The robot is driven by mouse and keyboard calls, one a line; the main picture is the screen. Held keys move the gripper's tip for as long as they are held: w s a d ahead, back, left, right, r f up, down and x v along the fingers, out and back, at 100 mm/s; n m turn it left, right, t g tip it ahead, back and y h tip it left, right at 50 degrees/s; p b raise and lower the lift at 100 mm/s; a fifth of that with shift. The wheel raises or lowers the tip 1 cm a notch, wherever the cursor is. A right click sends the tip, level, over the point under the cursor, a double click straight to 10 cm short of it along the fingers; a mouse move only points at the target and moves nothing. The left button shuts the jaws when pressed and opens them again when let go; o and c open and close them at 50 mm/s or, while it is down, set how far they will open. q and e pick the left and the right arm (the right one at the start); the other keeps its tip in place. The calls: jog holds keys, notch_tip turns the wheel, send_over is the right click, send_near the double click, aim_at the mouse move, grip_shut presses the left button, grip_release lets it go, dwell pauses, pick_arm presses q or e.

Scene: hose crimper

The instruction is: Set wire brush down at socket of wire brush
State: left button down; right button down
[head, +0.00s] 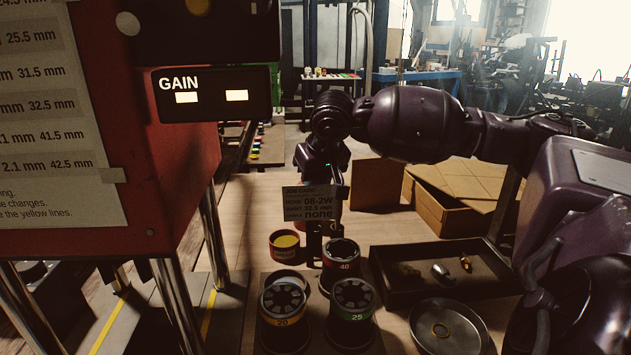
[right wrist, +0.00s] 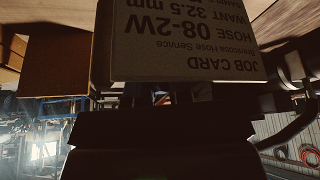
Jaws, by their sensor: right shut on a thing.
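My right gripper (head: 322,225) points down over the workbench, among the round die cans. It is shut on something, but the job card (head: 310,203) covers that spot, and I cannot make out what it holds. The card stands upright in front of the gripper and fills the top of the right wrist view (right wrist: 185,35), upside down. A dark narrow part shows below the card; I cannot tell whether it is finger, stand or held thing. I cannot pick out the wire brush or its socket in either view. My left gripper is not in view.
Die cans marked 40 (head: 343,252), 20 (head: 284,303) and 25 (head: 353,300) crowd the space below the gripper. A yellow-topped can (head: 285,243) is behind them. A dark tray (head: 385,293) and a round dish (head: 418,345) lie right. The red crimper (head: 180,160) blocks the left.

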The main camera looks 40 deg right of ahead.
jog(key=shift+f, duration=0.3)
jog(key=c, duration=1)
grip_release()
jog(key=shift+o, duration=0.2)
jog(key=shift+f, duration=0.1)
jog(key=v, duration=1.1)
jog(key=shift+d+p, duration=0.15)
jog(key=shift+p, duration=0.25)
jog(key=shift+w, duration=0.1)
